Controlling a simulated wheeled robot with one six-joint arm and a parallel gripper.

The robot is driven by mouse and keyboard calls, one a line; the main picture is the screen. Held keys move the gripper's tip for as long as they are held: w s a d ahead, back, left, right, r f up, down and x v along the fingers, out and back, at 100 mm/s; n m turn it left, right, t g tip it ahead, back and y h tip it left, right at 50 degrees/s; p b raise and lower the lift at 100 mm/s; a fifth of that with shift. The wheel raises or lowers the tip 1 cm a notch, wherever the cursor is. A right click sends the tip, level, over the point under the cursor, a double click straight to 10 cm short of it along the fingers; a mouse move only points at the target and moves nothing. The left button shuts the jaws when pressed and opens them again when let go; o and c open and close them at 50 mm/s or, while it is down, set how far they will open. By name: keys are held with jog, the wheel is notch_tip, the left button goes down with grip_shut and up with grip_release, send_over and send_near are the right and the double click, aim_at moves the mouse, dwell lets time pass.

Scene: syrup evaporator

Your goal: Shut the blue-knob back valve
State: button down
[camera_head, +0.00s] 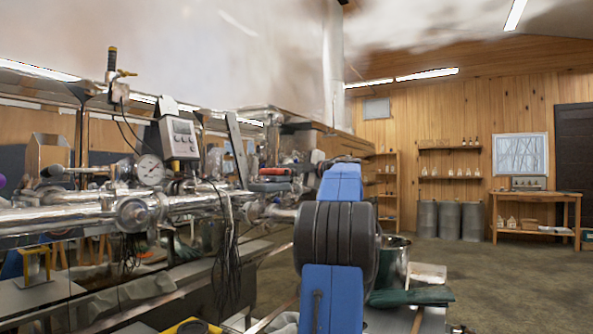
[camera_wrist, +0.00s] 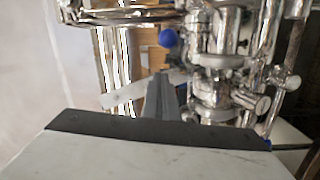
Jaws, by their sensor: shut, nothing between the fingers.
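A round blue knob (camera_wrist: 168,38) shows near the top middle of the wrist view, beside shiny metal pipework (camera_wrist: 225,60). My gripper (camera_wrist: 158,82) is shut and empty, its dark fingers pointing up the picture toward the knob. The fingertips are below the knob in the picture and appear apart from it. I cannot tell the depth between them. In the head view I cannot make out the blue knob or my gripper; my blue and black arm stands in front of part of the pipework.
In the head view, steel pipes (camera_head: 80,216) with a round gauge (camera_head: 149,170) and a grey digital meter (camera_head: 180,139) fill the left. A metal pot (camera_head: 396,262) stands right of my arm. Open floor (camera_head: 500,285) lies at the right, before a wooden bench (camera_head: 535,198).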

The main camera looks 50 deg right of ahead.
jog(key=shift+s+d+f, duration=0.1)
jog(key=shift+s+d, duration=0.1)
jog(key=shift+d, duration=0.4)
jog(key=shift+s+d+f, duration=0.15)
jog(key=shift+d, duration=0.5)
jog(key=shift+s+d+f, duration=0.1)
jog(key=shift+s+d, duration=0.1)
jog(key=shift+d, duration=0.4)
jog(key=shift+d, duration=0.1)
jog(key=shift+s+d, duration=0.15)
jog(key=shift+d, duration=0.8)
jog(key=shift+s+d, duration=0.1)
jog(key=shift+d, duration=0.8)
